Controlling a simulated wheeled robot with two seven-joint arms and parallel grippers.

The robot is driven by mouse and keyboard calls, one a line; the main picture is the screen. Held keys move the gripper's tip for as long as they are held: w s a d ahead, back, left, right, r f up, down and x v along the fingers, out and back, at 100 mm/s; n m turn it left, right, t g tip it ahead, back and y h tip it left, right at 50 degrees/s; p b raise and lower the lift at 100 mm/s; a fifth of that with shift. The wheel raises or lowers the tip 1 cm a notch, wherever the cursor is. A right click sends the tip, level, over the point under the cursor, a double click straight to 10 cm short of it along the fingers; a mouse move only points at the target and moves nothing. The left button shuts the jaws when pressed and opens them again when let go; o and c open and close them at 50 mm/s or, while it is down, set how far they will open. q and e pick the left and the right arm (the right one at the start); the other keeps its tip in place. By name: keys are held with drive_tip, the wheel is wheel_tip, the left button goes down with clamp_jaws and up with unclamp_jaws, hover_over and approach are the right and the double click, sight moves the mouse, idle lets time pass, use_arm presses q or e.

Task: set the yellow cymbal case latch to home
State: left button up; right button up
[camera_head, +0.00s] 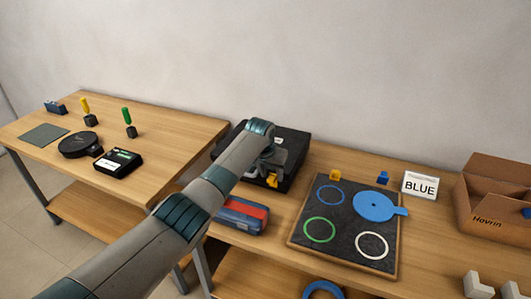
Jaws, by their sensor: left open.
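A black case (292,147) lies on the right-hand table, partly covered by my left arm. A small yellow latch (272,181) shows at the case's front side. My left gripper (270,170) is over the front part of the case, right by the yellow latch. It is open, and its fingertips are small and partly hidden by my wrist. I cannot tell whether the fingers touch the latch, or which position the latch is set to. My right gripper is not in view.
A blue and red case (242,215) lies just in front. To the right are a dark ring board (341,262) with a blue paddle-shaped disc (374,206), a BLUE sign (420,186) and a cardboard box (490,205). The left table (165,125) holds several small items.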

use_arm(q)
drive_tip(key=b+v, duration=0.3)
drive_tip(key=v, duration=1.3)
drive_tip(key=shift+s, duration=0.15)
